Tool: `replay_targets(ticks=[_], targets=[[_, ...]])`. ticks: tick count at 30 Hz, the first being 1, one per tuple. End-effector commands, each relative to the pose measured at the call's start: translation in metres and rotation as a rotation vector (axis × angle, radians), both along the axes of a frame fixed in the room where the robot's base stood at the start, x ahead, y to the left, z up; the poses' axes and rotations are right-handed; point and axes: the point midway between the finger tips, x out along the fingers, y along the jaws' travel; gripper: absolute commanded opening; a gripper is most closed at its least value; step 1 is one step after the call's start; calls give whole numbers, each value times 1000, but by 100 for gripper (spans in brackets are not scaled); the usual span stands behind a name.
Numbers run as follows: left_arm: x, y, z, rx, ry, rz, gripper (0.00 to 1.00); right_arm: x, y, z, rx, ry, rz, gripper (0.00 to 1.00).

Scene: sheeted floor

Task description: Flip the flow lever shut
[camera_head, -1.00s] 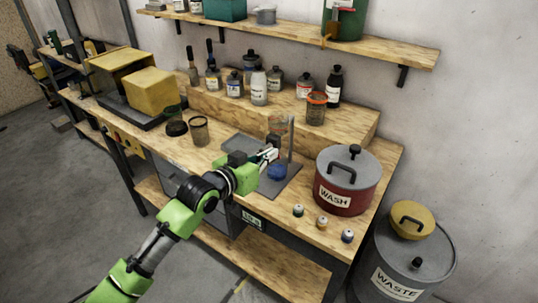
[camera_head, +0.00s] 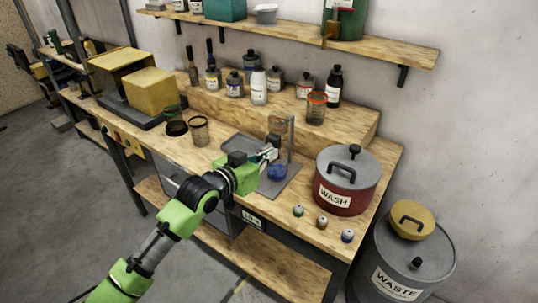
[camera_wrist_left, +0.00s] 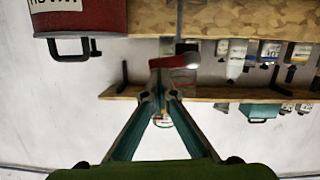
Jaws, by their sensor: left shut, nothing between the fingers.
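A grey stand with a thin upright post (camera_head: 291,135) rises from a dark tray on the bench. A red lever-like part with a pale rounded end (camera_wrist_left: 175,62) lies just in front of my left fingertips in the left wrist view; I take it for the flow lever. My left gripper (camera_head: 271,153) reaches in beside the post, above a round blue thing (camera_head: 277,172). In the left wrist view its fingers (camera_wrist_left: 157,92) are closed together and empty. Whether they touch the red part I cannot tell. My right gripper is not in view.
A red WASH pot (camera_head: 346,185) stands right of the stand, with small capped bottles (camera_head: 298,210) in front. Bottles (camera_head: 259,88) line the raised step behind. A shelf (camera_head: 380,45) hangs above. A grey WASTE drum (camera_head: 400,270) stands on the floor at right.

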Motion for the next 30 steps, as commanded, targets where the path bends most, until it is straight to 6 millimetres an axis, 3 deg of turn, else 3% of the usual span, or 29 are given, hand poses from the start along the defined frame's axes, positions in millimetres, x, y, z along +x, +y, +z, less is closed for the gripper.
replay_targets(ticks=[20, 25, 30], targets=[[0, -1, 2, -2, -2, -1, 0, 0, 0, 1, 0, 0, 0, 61], [2, -1, 14, -3, -4, 0, 0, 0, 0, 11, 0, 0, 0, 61], [6, 0, 40, -4, -4, 3, 0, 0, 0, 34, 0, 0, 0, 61]])
